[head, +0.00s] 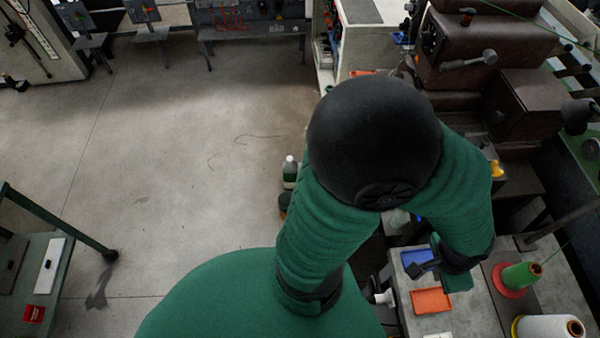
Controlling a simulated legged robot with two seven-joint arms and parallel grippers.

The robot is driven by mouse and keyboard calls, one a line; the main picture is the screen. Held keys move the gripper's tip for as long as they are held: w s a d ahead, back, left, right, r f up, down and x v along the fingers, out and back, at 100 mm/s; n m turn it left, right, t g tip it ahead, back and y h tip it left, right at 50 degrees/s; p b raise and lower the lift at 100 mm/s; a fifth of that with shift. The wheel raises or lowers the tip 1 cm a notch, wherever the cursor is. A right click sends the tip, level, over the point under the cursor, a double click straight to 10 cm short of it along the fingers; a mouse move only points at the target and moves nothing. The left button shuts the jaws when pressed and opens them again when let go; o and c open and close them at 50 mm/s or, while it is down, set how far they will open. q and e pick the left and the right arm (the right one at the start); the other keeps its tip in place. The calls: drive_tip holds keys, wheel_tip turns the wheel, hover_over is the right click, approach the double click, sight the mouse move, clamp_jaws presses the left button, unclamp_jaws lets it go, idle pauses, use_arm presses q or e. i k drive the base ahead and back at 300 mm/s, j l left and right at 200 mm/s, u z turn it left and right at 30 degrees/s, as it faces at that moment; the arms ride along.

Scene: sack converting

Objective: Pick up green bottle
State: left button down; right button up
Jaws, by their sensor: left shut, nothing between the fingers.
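A small bottle with a white cap and a dark greenish body (290,172) stands left of my black elbow, partly hidden by my green sleeve. I cannot tell clearly what it stands on. My left gripper (420,269) is shut and empty, low over the grey worktop at the right, above the blue tray and orange tray. It is well apart from the bottle, with my arm between them. My right gripper does not show.
The worktop (408,318) holds a blue tray (416,258), an orange tray (430,300), a green thread cone (522,275) and a white cone (550,328). A brown machine (480,75) stands behind. A green-framed table (45,255) is at left. Open floor (170,150) lies between.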

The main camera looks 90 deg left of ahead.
sight(290, 165)
drive_tip(key=u, duration=2.9)
drive_tip(key=i+j+z, duration=0.1)
drive_tip(key=z, duration=1)
drive_tip(key=j+z, duration=0.4)
drive_tip(key=j, duration=0.25)
drive_tip(key=j+z, duration=0.4)
drive_tip(key=j, duration=0.3)
drive_tip(key=k+j+z, duration=0.1)
drive_tip(key=j+z, duration=0.3)
drive_tip(key=j, duration=0.25)
drive_tip(key=i+j, duration=0.1)
drive_tip(key=j, duration=0.25)
drive_tip(key=i+j, duration=0.1)
drive_tip(key=j, duration=0.55)
drive_tip(key=i+z, duration=0.05)
